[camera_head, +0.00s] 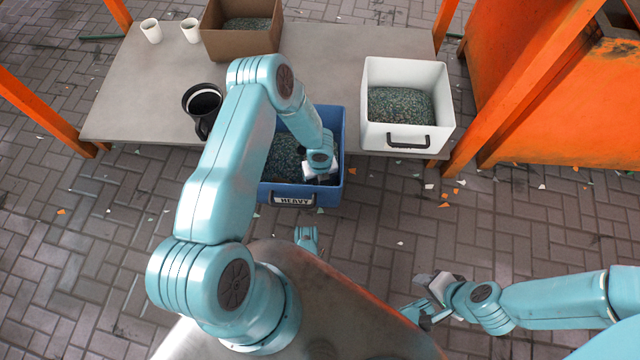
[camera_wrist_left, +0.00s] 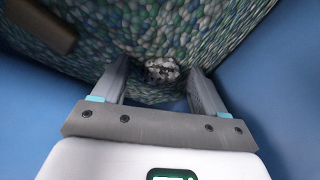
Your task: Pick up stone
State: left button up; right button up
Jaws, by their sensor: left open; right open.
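A grey, speckled stone (camera_wrist_left: 161,70) lies on blue-green pellets (camera_wrist_left: 150,35) in the left wrist view, inside the blue bin (camera_head: 293,197) labelled HEAVY. My left gripper (camera_head: 320,178) reaches down into this bin. Its two fingers are open, one on each side of the stone; whether they touch it I cannot tell. In the head view the stone is hidden by my left gripper and arm. My right gripper (camera_head: 428,296) is open and empty, low at the right, away from the bin.
A white bin (camera_head: 407,73) with pellets stands right of the blue bin. A dark brown block (camera_wrist_left: 42,24) shows in the left wrist view.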

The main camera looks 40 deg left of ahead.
pick_arm(q)
jog(key=c, duration=1.2)
jog(key=shift+o, duration=0.2)
